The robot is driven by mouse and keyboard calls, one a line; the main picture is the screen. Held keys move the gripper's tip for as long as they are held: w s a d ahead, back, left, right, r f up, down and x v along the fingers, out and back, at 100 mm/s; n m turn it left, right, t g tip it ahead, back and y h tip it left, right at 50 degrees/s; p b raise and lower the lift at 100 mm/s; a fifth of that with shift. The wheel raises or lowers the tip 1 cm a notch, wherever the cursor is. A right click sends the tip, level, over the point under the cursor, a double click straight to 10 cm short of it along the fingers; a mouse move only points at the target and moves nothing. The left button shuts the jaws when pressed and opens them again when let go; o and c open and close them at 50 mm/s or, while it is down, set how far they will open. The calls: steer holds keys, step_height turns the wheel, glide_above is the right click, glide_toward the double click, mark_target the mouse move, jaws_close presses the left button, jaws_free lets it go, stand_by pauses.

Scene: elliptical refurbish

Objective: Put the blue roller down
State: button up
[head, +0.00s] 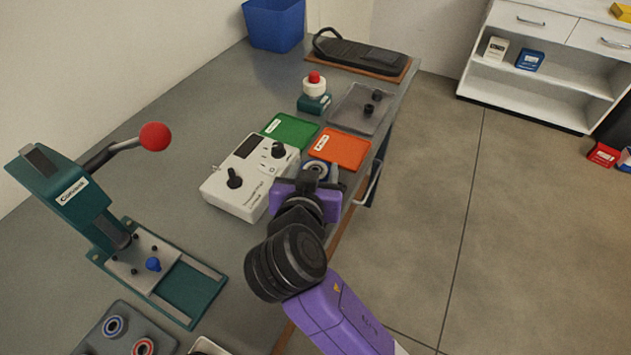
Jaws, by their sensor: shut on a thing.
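My purple gripper (324,184) is at the middle of the view, over the right edge of the workbench, between the white tester box and the orange mat. It is shut on a small round ringed part, the blue roller (316,168), which shows at the far side of the jaws. Much of the roller is hidden by my gripper, and I cannot tell whether it touches anything below. The orange mat (350,149) and the green mat (291,131) lie flat just beyond it, each with a white label.
The white tester box (231,197) with black knobs stands close to the left. A teal lever press (67,190) and a grey tray (165,341) with ringed rollers are nearer left. A clear tray (347,105) and a red-topped button (314,78) stand beyond the mats.

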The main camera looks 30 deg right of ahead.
steer(key=shift+f, duration=1.75)
steer(key=shift+f+b, duration=0.4)
steer(key=shift+f, duration=0.2)
steer(key=o, duration=1.4)
steer(key=shift+o, duration=0.2)
steer(key=shift+r, duration=0.3)
steer(key=v, duration=1.2)
steer(key=shift+r, duration=0.35)
